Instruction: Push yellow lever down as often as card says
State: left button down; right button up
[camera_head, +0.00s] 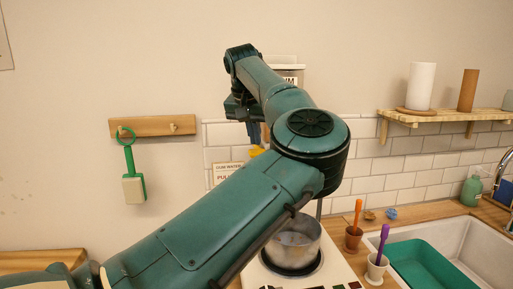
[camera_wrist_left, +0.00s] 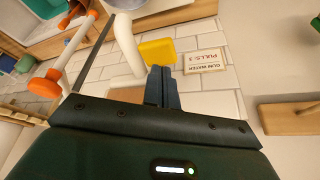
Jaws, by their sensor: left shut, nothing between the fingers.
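The yellow lever (camera_head: 257,151) shows in the head view just below my left gripper (camera_head: 254,132), mostly hidden by my arm. In the left wrist view the yellow lever (camera_wrist_left: 157,50) is a flat yellow paddle beside the tips of my left gripper (camera_wrist_left: 162,72). The fingers are shut and empty; I cannot tell whether they touch the lever. The card (camera_wrist_left: 205,61) on the tiles appears upside down there and reads "GUM WATER PULLS: 3". The card (camera_head: 227,172) is partly covered in the head view. My right gripper is not in view.
A metal pot (camera_head: 294,243) stands on a white hob below. Cups with orange (camera_head: 353,238) and purple (camera_head: 377,269) handled tools stand right of it, near the sink. A wooden rail (camera_head: 150,126) with a hanging green-handled tool is at left.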

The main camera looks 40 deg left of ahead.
pick_arm(q)
jog(key=shift+f, duration=0.15)
jog(key=shift+f+b, duration=1)
jog(key=shift+f, duration=0.55)
jog(key=shift+f+b, duration=0.85)
jog(key=shift+f, duration=0.55)
notch_tip(320, 180, up, 3)
jog(key=p, duration=0.3)
jog(key=shift+r, duration=0.15)
notch_tip(320, 180, up, 3)
jog(key=shift+f+p, duration=0.1)
jog(key=shift+p, duration=0.95)
jog(key=shift+r, duration=1.4)
